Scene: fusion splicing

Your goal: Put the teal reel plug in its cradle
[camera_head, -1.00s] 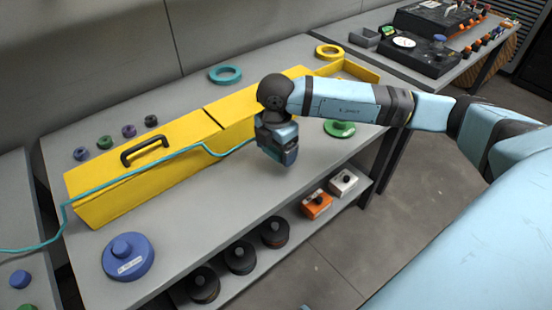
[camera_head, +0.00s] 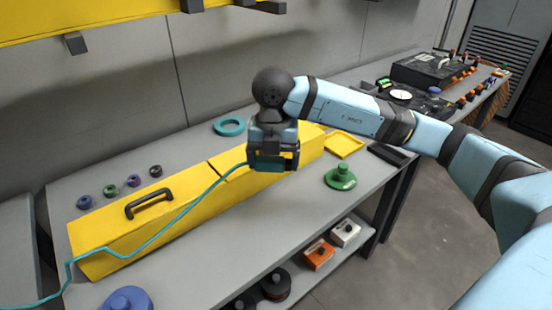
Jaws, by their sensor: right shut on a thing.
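My right gripper (camera_head: 272,166) hangs over the yellow box, towards its right half, and is shut on the teal reel plug (camera_head: 268,162). The plug shows as a dark teal block, mostly covered by the fingers. A teal cable (camera_head: 172,224) runs from it down left across the yellow box and off the left edge. I cannot tell any cradle for the plug in this view. My left gripper is not in view.
The long yellow box (camera_head: 190,218) with a black handle (camera_head: 149,203) fills much of the bench. A green flanged knob (camera_head: 341,178), a yellow tray (camera_head: 344,144) and a dark tray (camera_head: 388,153) stand to the right. The bench front is mostly clear.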

